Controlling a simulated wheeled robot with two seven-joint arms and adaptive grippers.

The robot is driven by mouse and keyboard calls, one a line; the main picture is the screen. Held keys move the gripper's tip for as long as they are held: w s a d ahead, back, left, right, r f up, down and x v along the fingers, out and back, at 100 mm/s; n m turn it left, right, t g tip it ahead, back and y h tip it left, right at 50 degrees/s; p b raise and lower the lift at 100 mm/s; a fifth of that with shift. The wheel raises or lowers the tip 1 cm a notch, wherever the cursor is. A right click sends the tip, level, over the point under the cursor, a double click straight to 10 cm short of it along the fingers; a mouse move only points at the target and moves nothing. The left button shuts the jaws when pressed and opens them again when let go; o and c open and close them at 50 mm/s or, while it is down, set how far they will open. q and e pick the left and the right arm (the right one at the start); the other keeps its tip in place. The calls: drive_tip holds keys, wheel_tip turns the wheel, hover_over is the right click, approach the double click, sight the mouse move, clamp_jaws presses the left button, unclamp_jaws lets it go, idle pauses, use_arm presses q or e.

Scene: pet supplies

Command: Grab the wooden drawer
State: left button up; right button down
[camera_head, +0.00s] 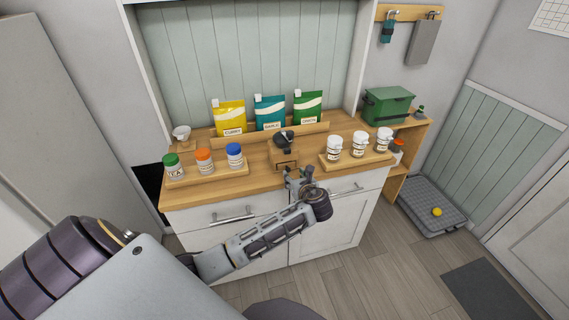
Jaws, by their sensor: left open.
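A small wooden box with a dark round top (284,141) stands in the middle of the wooden counter. It looks like a hand grinder. Its wooden drawer (286,165) shows low on the front face, just above my gripper. My left gripper (297,174) is open at the counter's front edge, just in front of the drawer. The fingers partly cover the area below the drawer, and I cannot tell whether they touch it. My right gripper is not in view.
Jars with coloured lids stand on a wooden tray (209,178) at left, white-lidded jars on another tray (357,162) at right. Several pouches (270,112) stand behind the box. A green bin (388,105) is at the back right. Cabinet handles (232,215) protrude below the counter.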

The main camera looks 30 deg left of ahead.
sight(289, 169)
use_arm(q)
drive_tip(key=shift+x, duration=1.1)
drive_tip(key=shift+r+p+x, duration=0.1)
drive_tip(key=shift+p+x, duration=0.05)
drive_tip(key=shift+x, duration=0.75)
drive_tip(key=shift+r+p+x, duration=0.15)
drive_tip(key=shift+x, duration=1.6)
drive_tip(key=shift+c, duration=0.4)
clamp_jaws()
